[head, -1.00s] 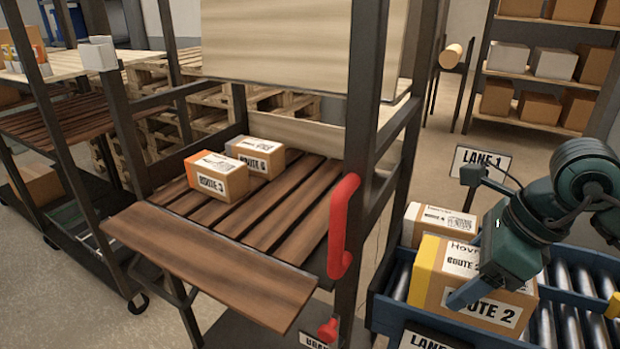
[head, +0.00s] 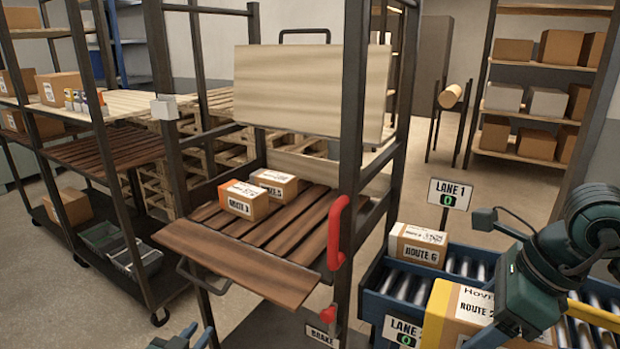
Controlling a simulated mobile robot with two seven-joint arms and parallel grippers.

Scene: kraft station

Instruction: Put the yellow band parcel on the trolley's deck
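The yellow band parcel (head: 474,305) is a brown box with a yellow end and a ROUTE 2 label, at the bottom right. It overlaps the conveyor's near edge in the head view, and the frame cuts off its lower part. My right gripper (head: 490,338) is at its near side and appears shut on it; the fingers are mostly hidden. My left gripper (head: 192,338) peeks in at the bottom edge, empty, with its two fingertips apart.
A red handle (head: 340,232) and dark post stand between the deck and the roller conveyor (head: 375,302). A ROUTE 6 parcel (head: 418,246) lies on the rollers by the LANE 1 sign (head: 448,194). The deck's right and front slats are bare. A shelving rack (head: 75,152) stands left.

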